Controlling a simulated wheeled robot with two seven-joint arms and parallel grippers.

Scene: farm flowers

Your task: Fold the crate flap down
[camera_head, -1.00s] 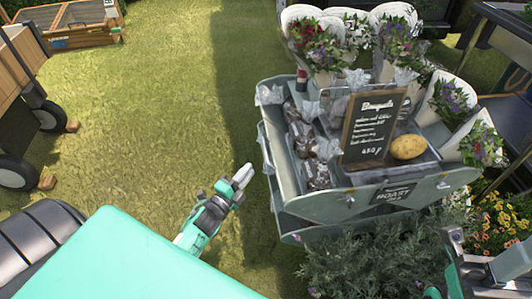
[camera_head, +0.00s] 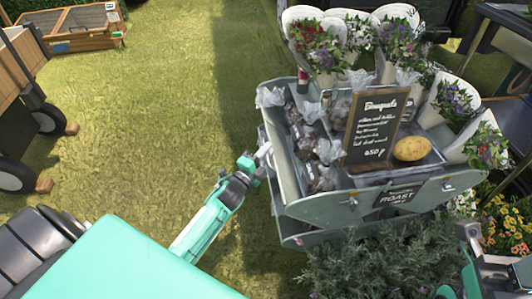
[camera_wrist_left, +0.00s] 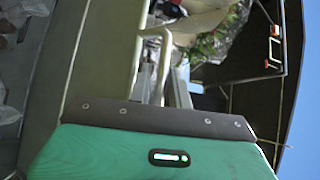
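The grey-green crate (camera_head: 330,212) stands right of centre in the head view, with wrapped goods inside and a small "ROAST" sign on its front. Its left side panel (camera_head: 285,172) stands up and leans outward; I cannot tell which panel is the flap. My left gripper (camera_head: 263,154) has its fingertips at the outside of that left panel, near its top edge; contact is unclear. The wrist view shows the fingers (camera_wrist_left: 172,88) near a pale bar (camera_wrist_left: 140,58), with their gap hard to make out. My right gripper (camera_head: 473,250) is partly visible at the lower right, its fingertips unclear.
Open grass (camera_head: 165,110) lies to the left.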

